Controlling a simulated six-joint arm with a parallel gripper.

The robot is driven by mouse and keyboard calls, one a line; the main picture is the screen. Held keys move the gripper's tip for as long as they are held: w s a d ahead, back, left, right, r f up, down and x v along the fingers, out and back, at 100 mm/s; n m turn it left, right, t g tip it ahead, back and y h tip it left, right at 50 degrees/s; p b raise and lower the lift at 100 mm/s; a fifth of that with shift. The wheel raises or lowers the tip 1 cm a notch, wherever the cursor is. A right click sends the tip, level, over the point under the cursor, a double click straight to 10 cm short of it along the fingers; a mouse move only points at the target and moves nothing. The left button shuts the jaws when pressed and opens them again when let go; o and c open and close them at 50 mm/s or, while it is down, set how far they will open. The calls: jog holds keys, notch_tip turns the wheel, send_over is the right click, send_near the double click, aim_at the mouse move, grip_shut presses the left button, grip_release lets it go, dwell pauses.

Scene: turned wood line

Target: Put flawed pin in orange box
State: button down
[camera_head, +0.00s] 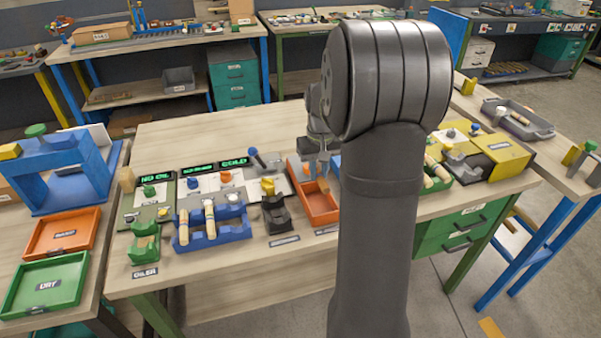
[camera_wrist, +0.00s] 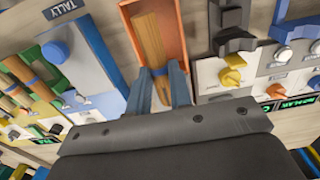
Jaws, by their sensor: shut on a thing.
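My gripper (camera_wrist: 161,88) is shut on a brown wooden pin (camera_wrist: 150,42) with a blue band. In the wrist view the pin runs between the fingers and extends over the orange box (camera_wrist: 181,30). In the head view my gripper (camera_head: 321,160) is above the rear part of the orange box (camera_head: 318,217) on the main table, and the pin (camera_head: 323,184) hangs down from it, tilted. I cannot tell whether the pin touches the box floor. My arm hides part of the area to the right of the box.
A blue rack (camera_head: 213,237) with two pale pins and a black holder (camera_head: 277,217) stand left of the box. An orange tray (camera_head: 62,234) and a green tray (camera_head: 45,287) marked DRY lie on the left table. A yellow unit (camera_head: 497,156) stands at right.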

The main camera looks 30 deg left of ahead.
jog(key=shift+w+f, duration=0.1)
jog(key=shift+f, duration=2.85)
jog(key=c, duration=1.2)
grip_release()
jog(key=shift+c, duration=0.2)
jog(key=shift+r, duration=3)
